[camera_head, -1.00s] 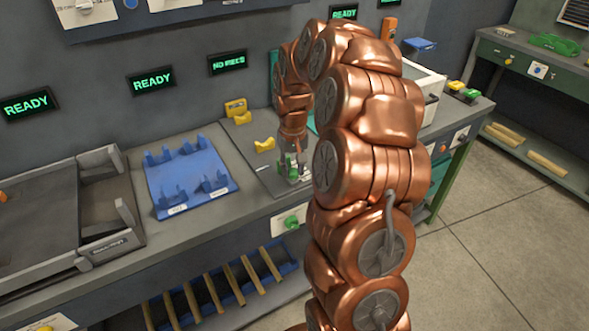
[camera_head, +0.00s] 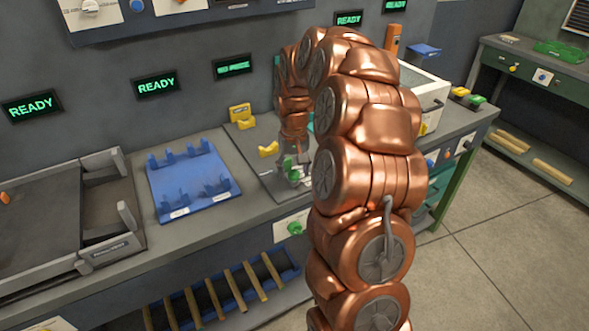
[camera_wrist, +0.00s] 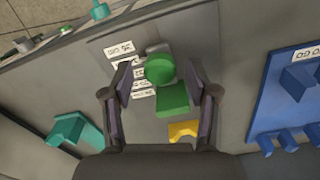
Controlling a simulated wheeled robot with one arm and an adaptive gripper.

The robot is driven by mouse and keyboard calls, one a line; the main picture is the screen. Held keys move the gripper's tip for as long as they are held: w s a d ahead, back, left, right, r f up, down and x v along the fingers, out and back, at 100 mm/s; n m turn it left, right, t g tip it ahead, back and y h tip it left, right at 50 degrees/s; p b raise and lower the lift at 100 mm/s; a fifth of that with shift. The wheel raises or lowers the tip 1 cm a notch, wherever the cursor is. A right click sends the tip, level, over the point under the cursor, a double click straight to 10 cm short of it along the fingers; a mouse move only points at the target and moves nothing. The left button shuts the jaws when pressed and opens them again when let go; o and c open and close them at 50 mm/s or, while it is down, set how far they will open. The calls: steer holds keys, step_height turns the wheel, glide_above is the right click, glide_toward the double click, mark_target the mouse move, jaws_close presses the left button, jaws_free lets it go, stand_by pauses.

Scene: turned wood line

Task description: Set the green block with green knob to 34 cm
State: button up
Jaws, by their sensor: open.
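The green block (camera_wrist: 172,101) with its round green knob (camera_wrist: 160,68) sits on a grey plate in the wrist view. Several white labels (camera_wrist: 120,49) lie beside it on the plate; I cannot read them surely. My gripper (camera_wrist: 154,82) is open, with one finger on each side of the knob; I cannot tell whether a finger touches it. In the head view my gripper (camera_head: 290,170) is low over the plate, and the green block (camera_head: 293,174) shows partly behind the fingers.
A yellow V-shaped rest (camera_head: 268,149) stands behind the block, with another yellow piece (camera_head: 241,115) farther back. A blue rack (camera_head: 192,183) is to the left. A teal piece (camera_wrist: 75,132) shows in the wrist view. A green knob (camera_head: 295,228) is on the bench front.

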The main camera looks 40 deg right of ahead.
mark_target(293, 173)
steer(key=shift+r, duration=0.1)
step_height(293, 173, up, 12)
stand_by(0.5)
steer(key=shift+a, duration=0.1)
steer(key=s+a+n, duration=0.2)
steer(key=s+a, duration=0.4)
steer(key=a, duration=0.3)
steer(key=s+a+f, duration=0.1)
steer(key=s+a, duration=0.3)
steer(key=s, duration=0.5)
steer(key=s+a+f+n+g, duration=0.1)
steer(key=s+a, duration=0.3)
steer(key=s, duration=0.4)
steer(key=s+a+f+n, duration=0.1)
steer(key=s+a+f, duration=0.2)
steer(key=s, duration=0.6)
steer(key=shift+s+a+f+g, duration=0.25)
steer(key=shift+s+a+g, duration=0.1)
steer(key=shift+a+g, duration=0.05)
